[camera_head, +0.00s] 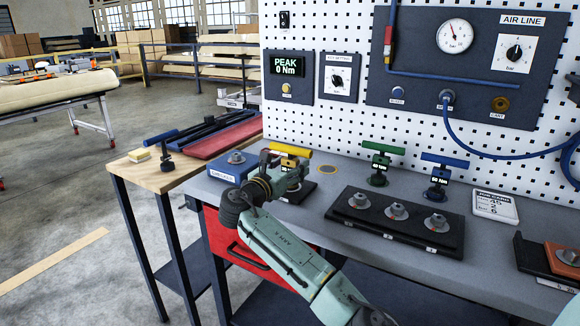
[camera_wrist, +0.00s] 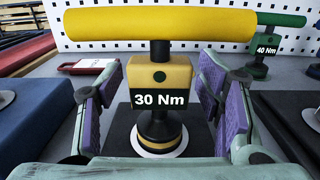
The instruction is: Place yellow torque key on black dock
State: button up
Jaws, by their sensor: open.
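The yellow torque key (camera_head: 290,149), a T-shape marked 30 Nm, stands upright over a small black dock (camera_head: 303,195) on the grey bench. In the wrist view the key (camera_wrist: 160,75) is central, its round foot inside a pale ring on the black dock (camera_wrist: 122,127). My gripper (camera_head: 272,172) is at the key. In the wrist view the purple finger pads of my gripper (camera_wrist: 160,105) stand either side of the yellow block, with visible gaps. My arm and gripper hide part of the key and dock in the head view.
A blue dock (camera_head: 229,171) is close left. A black three-socket tray (camera_head: 345,222) lies right, with the green key (camera_head: 380,165) and blue key (camera_head: 440,180) behind it. A perforated panel (camera_head: 330,120) closes off the back. A blue hose hangs at right.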

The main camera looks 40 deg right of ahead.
jog(key=shift+r, duration=0.2)
jog(key=shift+s+a+f, duration=0.1)
jog(key=shift+a+f, duration=0.05)
jog(key=shift+a, duration=0.2)
jog(key=b+v, duration=0.3)
jog(key=v, duration=0.8)
jog(key=shift+s+a+b, duration=0.1)
jog(key=shift+a+b, duration=0.1)
jog(key=shift+b, duration=0.1)
